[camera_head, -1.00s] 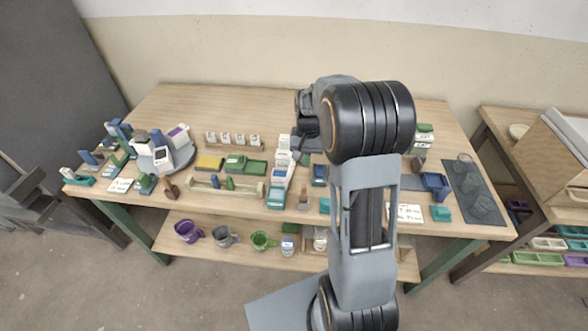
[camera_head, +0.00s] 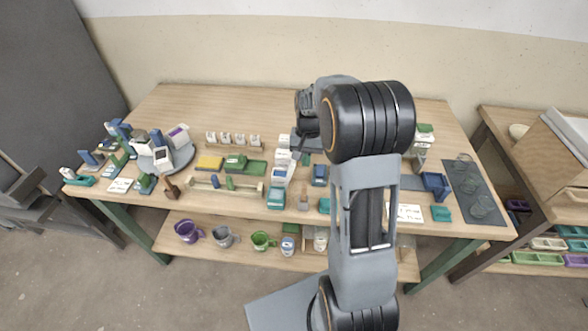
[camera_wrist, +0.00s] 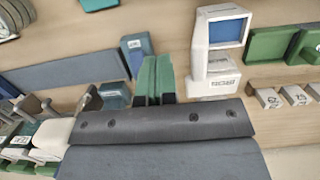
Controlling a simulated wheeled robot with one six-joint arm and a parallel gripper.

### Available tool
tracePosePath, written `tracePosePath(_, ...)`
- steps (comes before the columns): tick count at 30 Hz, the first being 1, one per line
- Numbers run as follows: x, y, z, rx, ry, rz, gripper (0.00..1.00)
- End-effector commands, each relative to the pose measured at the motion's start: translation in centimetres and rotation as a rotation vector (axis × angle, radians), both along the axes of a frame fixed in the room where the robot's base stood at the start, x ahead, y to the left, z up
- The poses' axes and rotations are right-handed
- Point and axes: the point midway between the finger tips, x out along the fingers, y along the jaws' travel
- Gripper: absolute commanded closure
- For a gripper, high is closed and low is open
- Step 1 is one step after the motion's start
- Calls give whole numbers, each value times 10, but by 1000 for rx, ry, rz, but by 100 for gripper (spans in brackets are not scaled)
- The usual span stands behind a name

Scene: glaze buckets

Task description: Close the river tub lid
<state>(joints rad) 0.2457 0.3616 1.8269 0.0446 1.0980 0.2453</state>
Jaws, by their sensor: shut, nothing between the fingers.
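My gripper is shut and empty in the wrist view (camera_wrist: 157,72); its two green fingers lie side by side beyond the dark palm. In the head view my arm mostly hides it. A small blue tub (camera_wrist: 137,46) with a white label is just left of the fingertips in the wrist view; it also shows in the head view (camera_head: 319,174). Another blue-teal box (camera_wrist: 116,95) is left of the finger bases, partly hidden by the palm. I cannot read either label, so I cannot tell which is the river tub or how its lid stands.
A white device with a blue screen (camera_wrist: 222,42) stands close right of the fingers in the wrist view. Green trays (camera_wrist: 270,45) and small labelled blocks (camera_wrist: 268,98) lie beyond it. A dark mat (camera_wrist: 70,72) lies left. The table's back strip (camera_head: 220,103) is clear.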

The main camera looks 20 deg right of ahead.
Motion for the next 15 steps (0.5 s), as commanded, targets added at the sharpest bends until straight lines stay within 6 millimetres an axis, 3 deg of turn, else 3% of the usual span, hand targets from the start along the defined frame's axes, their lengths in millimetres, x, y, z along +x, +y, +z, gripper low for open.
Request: tracePosePath(15,1,3,-12,1,1,1,100)
